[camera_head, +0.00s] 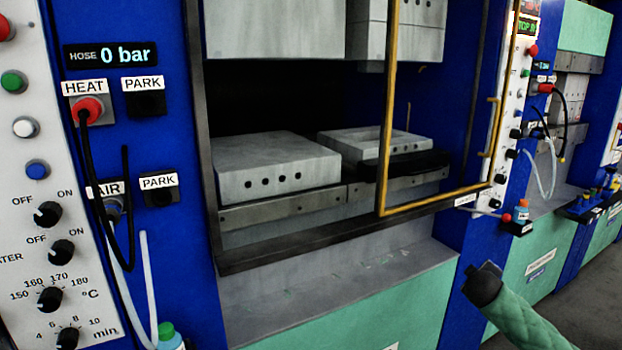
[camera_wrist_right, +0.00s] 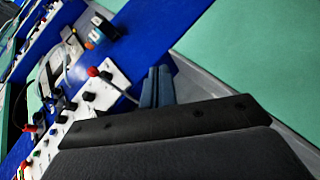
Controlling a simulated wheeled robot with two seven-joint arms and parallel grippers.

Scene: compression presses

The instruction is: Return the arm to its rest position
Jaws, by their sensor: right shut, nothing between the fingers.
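My right arm, in a green quilted sleeve (camera_head: 525,318), comes in from the lower right of the head view. Its dark end (camera_head: 484,284) is in front of the press's blue right post, apart from the press opening as far as I can tell. In the right wrist view the two blue-grey fingers of my right gripper (camera_wrist_right: 157,82) stand close together, shut and empty. The dark wrist housing (camera_wrist_right: 170,150) fills the lower part of that view. My left gripper is out of view.
The press (camera_head: 280,210) stands open with grey plates and a yellow-framed guard (camera_head: 384,120). A red plug (camera_head: 88,110) sits in the HEAT socket, and black and white hoses hang at left. A control panel (camera_head: 505,110) and small bottles stand at right. Grey floor (camera_head: 585,305) is clear.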

